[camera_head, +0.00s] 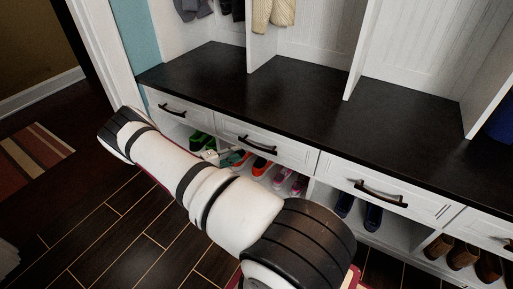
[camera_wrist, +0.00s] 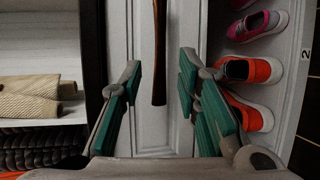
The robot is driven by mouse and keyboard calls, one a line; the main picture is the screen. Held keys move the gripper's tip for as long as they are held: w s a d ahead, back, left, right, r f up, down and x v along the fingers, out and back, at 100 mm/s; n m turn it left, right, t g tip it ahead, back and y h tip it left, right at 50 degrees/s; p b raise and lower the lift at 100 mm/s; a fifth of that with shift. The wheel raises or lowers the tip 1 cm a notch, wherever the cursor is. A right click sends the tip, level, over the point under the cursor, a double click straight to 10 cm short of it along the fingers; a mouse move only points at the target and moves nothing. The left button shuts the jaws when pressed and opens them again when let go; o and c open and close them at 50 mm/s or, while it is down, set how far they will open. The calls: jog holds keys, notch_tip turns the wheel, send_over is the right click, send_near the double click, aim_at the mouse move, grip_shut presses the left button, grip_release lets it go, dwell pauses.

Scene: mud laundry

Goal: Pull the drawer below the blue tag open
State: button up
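White drawer fronts with dark bar handles run under the dark bench top in the head view: a left drawer (camera_head: 190,117), a middle drawer (camera_head: 290,151) and a right drawer (camera_head: 420,205). All three look shut. I cannot make out a blue tag in either view. In the wrist view, a drawer front (camera_wrist: 150,135) with a dark handle (camera_wrist: 159,60) lies ahead, above orange shoes. My gripper (camera_wrist: 161,75) is open, with its green-padded fingers on either side of the handle's line. Contact with the handle cannot be told. My arm hides most of the gripper in the head view.
Orange shoes (camera_wrist: 252,70) and a pink shoe (camera_wrist: 258,24) sit on the shelf below the drawer. The dark bench top (camera_head: 300,105) above is clear. Dark blue shoes (camera_head: 373,216) stand under the right drawer. Open floor and a striped rug (camera_head: 35,155) lie left.

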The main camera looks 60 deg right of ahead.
aim_at(256, 146)
jog(key=b+x, duration=0.3)
jog(key=x, duration=0.8)
grip_shut()
